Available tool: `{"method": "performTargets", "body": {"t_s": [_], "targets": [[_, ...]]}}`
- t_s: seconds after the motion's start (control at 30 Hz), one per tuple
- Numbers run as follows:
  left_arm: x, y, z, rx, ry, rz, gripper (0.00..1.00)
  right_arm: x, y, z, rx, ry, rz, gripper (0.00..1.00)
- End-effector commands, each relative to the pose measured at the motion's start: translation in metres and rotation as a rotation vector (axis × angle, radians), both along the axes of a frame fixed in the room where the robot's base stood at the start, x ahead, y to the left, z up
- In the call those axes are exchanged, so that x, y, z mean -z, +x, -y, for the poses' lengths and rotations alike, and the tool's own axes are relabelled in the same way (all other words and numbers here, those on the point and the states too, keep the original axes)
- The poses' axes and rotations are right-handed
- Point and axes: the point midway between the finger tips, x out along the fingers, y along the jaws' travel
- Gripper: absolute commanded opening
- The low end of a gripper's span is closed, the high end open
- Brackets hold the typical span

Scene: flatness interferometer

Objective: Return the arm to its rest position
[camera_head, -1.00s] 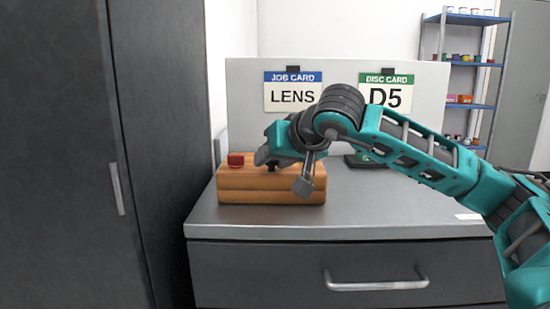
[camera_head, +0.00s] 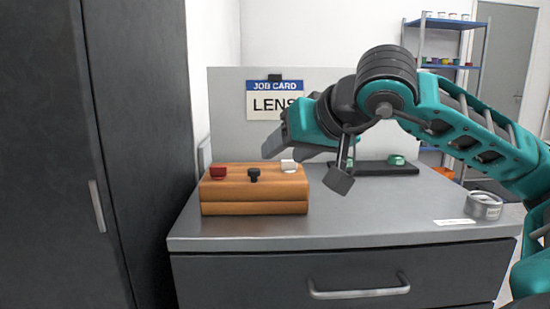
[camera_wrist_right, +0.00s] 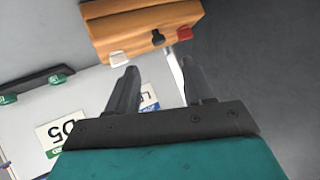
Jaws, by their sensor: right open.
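My right gripper (camera_head: 277,148) is raised above the bench top, near the right end of a wooden block (camera_head: 255,208). In the right wrist view the gripper (camera_wrist_right: 158,80) has its two dark fingers spread with nothing between them. The block carries a red piece (camera_head: 218,171), a black knob (camera_head: 254,174) and a white piece (camera_head: 289,165). It also shows in the right wrist view (camera_wrist_right: 130,28), apart from the fingers. My left gripper is not in view.
The bench (camera_head: 350,232) has a drawer with a handle (camera_head: 358,288). A dark strip with green pieces (camera_head: 396,160) lies behind my arm, and a grey ring-shaped object (camera_head: 484,206) sits at right. A LENS card (camera_head: 274,98) hangs on the back panel. A dark cabinet (camera_head: 140,130) stands left.

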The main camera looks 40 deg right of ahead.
Motion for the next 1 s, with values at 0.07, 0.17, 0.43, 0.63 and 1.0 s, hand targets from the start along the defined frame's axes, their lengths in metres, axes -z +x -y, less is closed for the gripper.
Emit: {"method": "performTargets", "body": {"t_s": [0.07, 0.17, 0.43, 0.63, 1.0], "targets": [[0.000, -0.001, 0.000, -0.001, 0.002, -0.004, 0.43, -0.006, -0.007, 0.000, 0.002, -0.001, 0.002, 0.52], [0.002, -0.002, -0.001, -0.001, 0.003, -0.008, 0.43, -0.009, -0.011, -0.001, 0.000, -0.001, 0.004, 0.52], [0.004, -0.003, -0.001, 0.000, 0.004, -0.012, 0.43, -0.009, -0.012, -0.002, -0.001, -0.001, 0.005, 0.52], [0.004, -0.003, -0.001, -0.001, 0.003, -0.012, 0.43, -0.010, -0.011, -0.002, -0.002, -0.001, 0.007, 0.52], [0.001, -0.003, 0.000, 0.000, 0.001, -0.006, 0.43, 0.039, 0.005, -0.075, -0.146, 0.373, -0.141, 0.52]]}}
